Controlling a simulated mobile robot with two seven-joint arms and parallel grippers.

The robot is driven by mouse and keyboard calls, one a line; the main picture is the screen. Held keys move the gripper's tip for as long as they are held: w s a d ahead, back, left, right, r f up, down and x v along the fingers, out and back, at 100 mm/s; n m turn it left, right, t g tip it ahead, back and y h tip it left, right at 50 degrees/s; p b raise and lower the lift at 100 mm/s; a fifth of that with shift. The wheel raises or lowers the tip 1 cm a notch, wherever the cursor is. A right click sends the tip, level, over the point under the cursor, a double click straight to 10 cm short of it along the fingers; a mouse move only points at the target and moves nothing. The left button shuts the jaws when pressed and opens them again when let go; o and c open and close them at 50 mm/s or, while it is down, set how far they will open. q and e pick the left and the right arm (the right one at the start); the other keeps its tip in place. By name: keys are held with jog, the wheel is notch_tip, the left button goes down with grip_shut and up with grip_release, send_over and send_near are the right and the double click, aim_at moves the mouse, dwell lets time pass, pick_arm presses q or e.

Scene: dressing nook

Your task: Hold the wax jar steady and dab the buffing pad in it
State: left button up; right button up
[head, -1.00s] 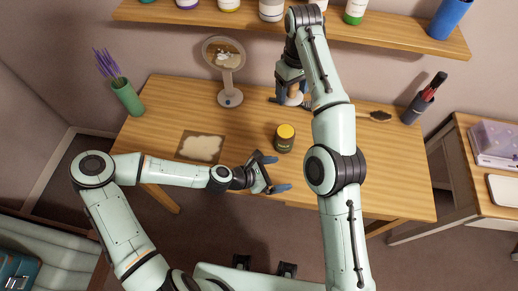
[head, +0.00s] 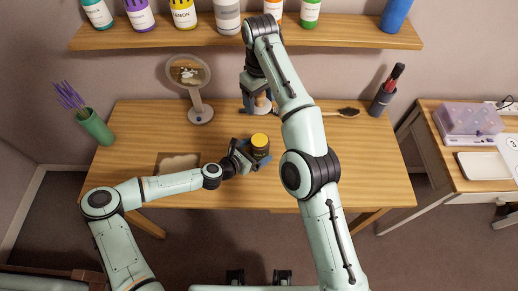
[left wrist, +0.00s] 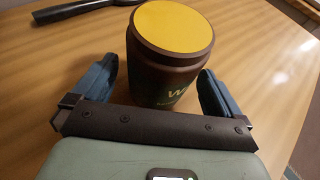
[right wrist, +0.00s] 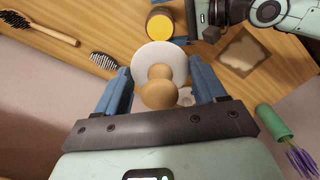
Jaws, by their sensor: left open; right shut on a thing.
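The wax jar (head: 260,146) is dark with a yellow top and stands upright on the table. In the left wrist view the jar (left wrist: 170,60) stands between the open fingers of my left gripper (left wrist: 160,85), with a gap visible at the left finger. My left gripper (head: 254,160) reaches it from the left in the head view. My right gripper (right wrist: 160,88) is shut on the wooden knob of the buffing pad (right wrist: 158,60), a white disc. In the head view the right gripper (head: 259,104) is at the table's back, behind the jar, partly hidden by my arm.
A round mirror (head: 190,75) on a stand is at the back left, and a green vase (head: 93,127) is at the far left. A stained mat (head: 178,161) lies at the front left. A hairbrush (head: 345,112) and a dark cup (head: 380,102) are at the back right. A bottle shelf (head: 330,36) is above.

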aim_at(260, 140)
pick_arm(q)
jog(key=shift+x, duration=1.05)
jog(key=c, duration=1.2)
jog(key=shift+o, duration=0.2)
pick_arm(e)
jog(key=shift+w+f, duration=0.15)
jog(key=shift+f, duration=0.35)
jog(key=f, duration=1.4)
jog(key=shift+s+f, duration=0.2)
jog(key=shift+f, duration=0.2)
